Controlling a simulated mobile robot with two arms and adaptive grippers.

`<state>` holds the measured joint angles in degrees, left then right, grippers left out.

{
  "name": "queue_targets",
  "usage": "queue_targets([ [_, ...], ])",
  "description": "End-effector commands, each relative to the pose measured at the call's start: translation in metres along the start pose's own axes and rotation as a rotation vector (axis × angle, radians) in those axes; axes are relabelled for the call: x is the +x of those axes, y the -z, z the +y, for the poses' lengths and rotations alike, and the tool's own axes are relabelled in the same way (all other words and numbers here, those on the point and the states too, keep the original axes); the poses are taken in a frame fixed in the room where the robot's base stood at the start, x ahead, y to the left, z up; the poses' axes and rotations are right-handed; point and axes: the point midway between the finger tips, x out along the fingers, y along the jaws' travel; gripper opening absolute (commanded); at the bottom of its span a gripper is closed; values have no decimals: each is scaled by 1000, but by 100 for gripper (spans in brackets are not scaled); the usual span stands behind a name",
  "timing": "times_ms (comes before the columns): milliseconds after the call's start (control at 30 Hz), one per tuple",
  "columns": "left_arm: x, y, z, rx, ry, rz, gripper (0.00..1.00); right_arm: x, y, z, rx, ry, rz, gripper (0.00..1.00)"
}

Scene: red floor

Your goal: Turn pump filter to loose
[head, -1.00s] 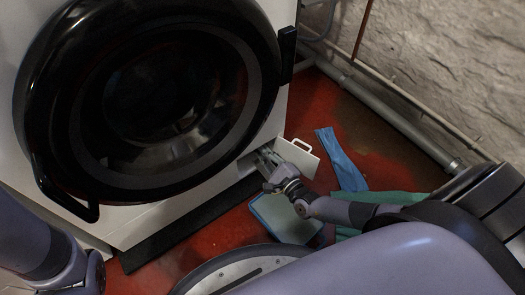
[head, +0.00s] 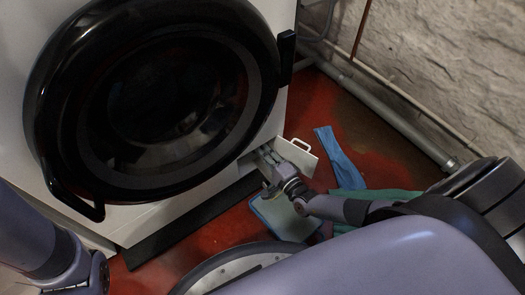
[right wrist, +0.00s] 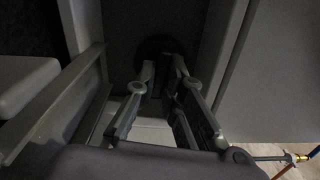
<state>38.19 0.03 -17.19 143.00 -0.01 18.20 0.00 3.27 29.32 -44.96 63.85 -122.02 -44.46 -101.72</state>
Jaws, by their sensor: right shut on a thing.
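The washing machine (head: 190,215) stands on the left, with a small service flap (head: 300,158) swung open at its lower right corner. My right gripper (head: 264,156) reaches into the opening beside the flap. In the right wrist view the dark round pump filter (right wrist: 152,47) sits at the back of the opening. The right gripper's fingers (right wrist: 162,72) are closed on its front, and their tips partly hide it. The filter's turn position is too dark to read. My left arm shows at the lower left of the head view, but its gripper does not show clearly.
A grey pipe (head: 390,115) runs along the stone wall. The machine's round door (head: 150,100) is shut.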

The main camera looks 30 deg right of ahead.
Motion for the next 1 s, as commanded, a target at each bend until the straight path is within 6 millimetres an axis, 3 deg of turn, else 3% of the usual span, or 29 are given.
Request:
queue_targets([
  [367, 0, 0, 0, 1, -3, 1, 40, -1, 0, 2, -3, -3, -1, 0],
  [400, 0, 0, 0, 1, -3, 0, 40, -1, 0, 2, -3, -3, -1, 12],
  [667, 0, 0, 0, 1, -3, -1, 40, 0, 0, 1, -2, -2, -1, 29],
  [1000, 0, 2, 0, 1, -1, 3, 40, -3, 0, 1, -2, -1, 0, 30],
])
